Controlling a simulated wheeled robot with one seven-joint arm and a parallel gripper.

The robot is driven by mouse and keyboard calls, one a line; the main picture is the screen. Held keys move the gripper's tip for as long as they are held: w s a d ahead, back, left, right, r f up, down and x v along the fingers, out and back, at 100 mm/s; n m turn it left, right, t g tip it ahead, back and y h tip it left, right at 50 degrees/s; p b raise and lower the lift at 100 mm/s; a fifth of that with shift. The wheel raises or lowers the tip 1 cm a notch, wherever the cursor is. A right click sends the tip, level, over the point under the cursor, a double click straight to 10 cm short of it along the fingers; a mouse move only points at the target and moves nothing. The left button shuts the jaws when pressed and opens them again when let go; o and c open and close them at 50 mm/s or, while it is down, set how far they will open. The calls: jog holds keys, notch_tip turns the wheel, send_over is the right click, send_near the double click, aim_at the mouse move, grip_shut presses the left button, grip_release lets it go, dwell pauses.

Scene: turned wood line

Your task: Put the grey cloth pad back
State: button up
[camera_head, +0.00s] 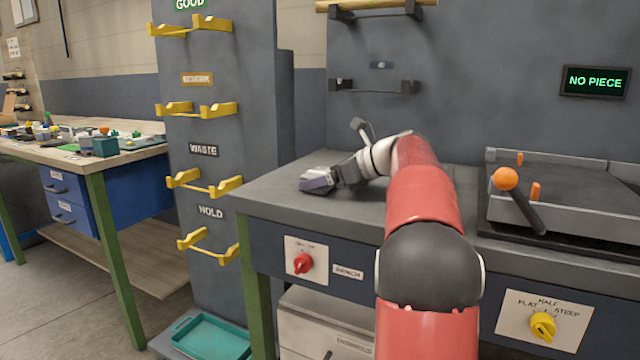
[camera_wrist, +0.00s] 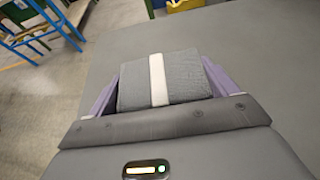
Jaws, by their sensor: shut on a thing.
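The grey cloth pad (camera_wrist: 188,80), with a white band across its middle, sits between the two purple fingers of my gripper (camera_wrist: 160,85) in the wrist view. The gripper is shut on it. In the head view my gripper (camera_head: 318,181) is low over the left part of the grey bench top (camera_head: 275,190), close to its front left edge. The pad itself is hard to make out there. I cannot tell whether the pad touches the bench top.
A dark panel with yellow hooks (camera_head: 205,190) labelled GOOD, WASTE and HOLD stands left of the bench. A teal tray (camera_head: 208,338) lies low beneath it. A fixture with an orange-knobbed lever (camera_head: 520,205) is at right. A cluttered wooden table (camera_head: 60,150) stands far left.

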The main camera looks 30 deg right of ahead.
jog(key=o, duration=0.9)
jog(key=shift+d+r, duration=0.1)
jog(key=shift+r, duration=0.05)
jog(key=v, duration=0.7)
jog(key=shift+s+d+p, duration=0.1)
jog(key=shift+s+p, duration=0.1)
jog(key=shift+p, duration=0.1)
